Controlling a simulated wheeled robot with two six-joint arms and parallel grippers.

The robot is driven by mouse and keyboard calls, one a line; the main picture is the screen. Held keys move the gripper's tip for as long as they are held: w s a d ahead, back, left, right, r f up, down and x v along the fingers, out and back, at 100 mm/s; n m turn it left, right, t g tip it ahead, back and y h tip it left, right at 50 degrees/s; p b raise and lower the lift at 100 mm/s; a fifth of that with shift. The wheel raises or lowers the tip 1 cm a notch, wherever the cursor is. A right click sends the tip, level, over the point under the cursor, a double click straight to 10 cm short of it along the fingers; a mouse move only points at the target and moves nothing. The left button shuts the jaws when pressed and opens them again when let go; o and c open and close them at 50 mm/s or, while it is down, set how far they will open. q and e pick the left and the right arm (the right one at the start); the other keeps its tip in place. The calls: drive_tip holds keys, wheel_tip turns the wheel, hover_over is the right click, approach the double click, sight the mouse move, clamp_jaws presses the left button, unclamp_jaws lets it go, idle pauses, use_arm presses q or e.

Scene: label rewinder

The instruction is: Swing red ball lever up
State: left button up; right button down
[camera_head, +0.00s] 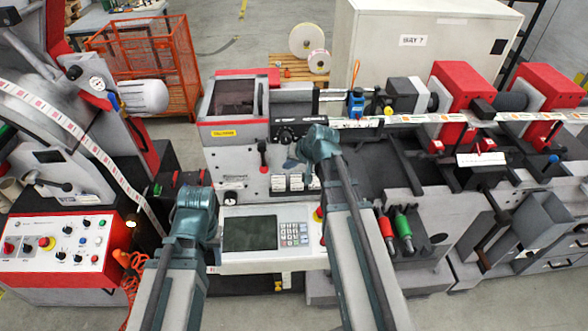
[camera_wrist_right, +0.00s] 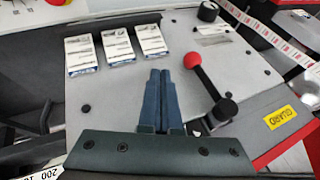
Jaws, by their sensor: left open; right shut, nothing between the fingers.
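The red ball (camera_head: 264,169) sits at the lower end of a short black lever on the grey machine panel. The lever hangs down from its black pivot (camera_head: 262,146). In the right wrist view the red ball (camera_wrist_right: 192,60) and the pivot (camera_wrist_right: 225,108) are both clear. My right gripper (camera_head: 294,163) is in front of the panel, to the right of the ball. In the right wrist view its fingers (camera_wrist_right: 161,76) are shut and empty, beside the ball and apart from it. My left gripper (camera_head: 190,179) is open and empty, left of the keypad console.
Several white label cards (camera_wrist_right: 115,47) are on the panel beside the lever. A black knob (camera_head: 230,198) sits low on the panel. A yellow guard sticker (camera_head: 222,132) is left of the pivot. A screen console (camera_head: 250,233) stands below. A label web (camera_head: 110,165) runs at left.

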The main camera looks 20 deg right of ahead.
use_arm(q)
drive_tip(key=shift+f+b, duration=0.65)
drive_tip(key=shift+f, duration=0.5)
use_arm(e)
drive_tip(key=shift+w+a+f, duration=0.4)
drive_tip(key=shift+w+a, duration=0.05)
drive_tip(key=shift+a, duration=0.2)
drive_tip(key=shift+w+a+f, duration=0.4)
drive_tip(key=shift+w+a, duration=0.1)
drive_tip(key=shift+a, duration=0.15)
drive_tip(key=shift+w+a+f, duration=0.4)
drive_tip(key=shift+w+a, duration=0.05)
drive_tip(key=shift+a, duration=0.2)
use_arm(q)
drive_tip(key=shift+f, duration=0.1)
wheel_tip(320, 180, down, 16)
drive_tip(key=b, duration=1.6)
drive_tip(key=shift+f+b, duration=0.2)
drive_tip(key=shift+b, duration=0.1)
use_arm(e)
drive_tip(key=w+a+r+m+t+y, duration=0.1)
drive_tip(key=a+m+t+y, duration=0.3)
drive_tip(key=a+y, duration=0.4)
drive_tip(key=shift+w+a+r+t+y, duration=0.2)
drive_tip(key=shift+w+a+t+y, duration=0.1)
drive_tip(key=shift+w+t+y, duration=0.75)
drive_tip(key=shift+s, duration=0.3)
